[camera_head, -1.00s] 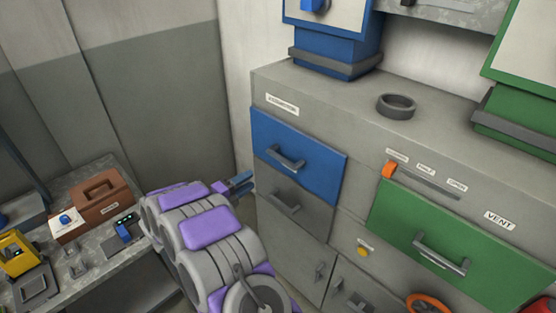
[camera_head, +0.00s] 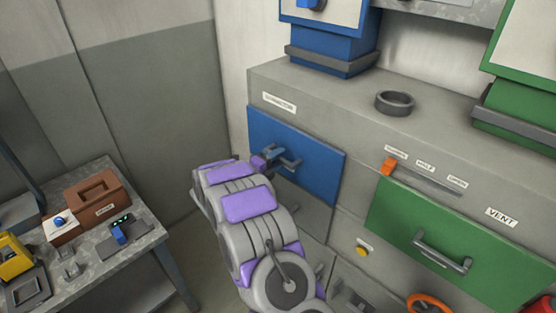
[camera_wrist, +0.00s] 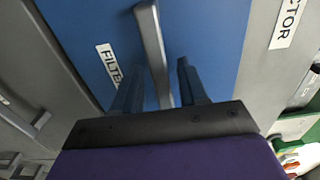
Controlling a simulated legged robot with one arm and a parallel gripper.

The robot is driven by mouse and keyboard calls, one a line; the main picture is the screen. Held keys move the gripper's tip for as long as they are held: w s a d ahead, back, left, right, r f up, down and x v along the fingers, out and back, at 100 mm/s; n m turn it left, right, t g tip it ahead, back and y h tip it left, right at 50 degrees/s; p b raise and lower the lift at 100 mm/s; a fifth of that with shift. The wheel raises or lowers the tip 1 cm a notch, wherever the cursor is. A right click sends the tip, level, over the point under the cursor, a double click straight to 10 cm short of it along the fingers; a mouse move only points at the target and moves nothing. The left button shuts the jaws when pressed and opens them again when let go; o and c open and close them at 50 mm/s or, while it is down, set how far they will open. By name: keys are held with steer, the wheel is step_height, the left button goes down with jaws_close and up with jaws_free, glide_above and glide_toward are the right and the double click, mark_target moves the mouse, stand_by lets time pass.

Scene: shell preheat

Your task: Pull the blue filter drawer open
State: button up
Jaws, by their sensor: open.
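The blue filter drawer (camera_head: 316,165) is in the grey cabinet, below the counter top, and looks closed. Its grey bar handle (camera_head: 287,163) runs across its front, and my gripper (camera_head: 272,158) is right at it. In the wrist view the blue drawer front (camera_wrist: 215,50) fills the middle, with a label reading "FILT…". The handle (camera_wrist: 152,50) runs down between the two fingers of my gripper (camera_wrist: 158,85). The fingers are open, one on each side of the handle's lower part. I cannot tell whether either finger touches it.
A green drawer (camera_head: 440,238) with a handle is to the right, under an orange slider (camera_head: 388,167). A grey ring (camera_head: 394,103) lies on the cabinet top. A side table (camera_head: 150,243) with a brown box (camera_head: 97,194) stands at left. Floor shows between table and cabinet.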

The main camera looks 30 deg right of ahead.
steer(key=shift+d, duration=0.15)
jaws_close()
stand_by(0.4)
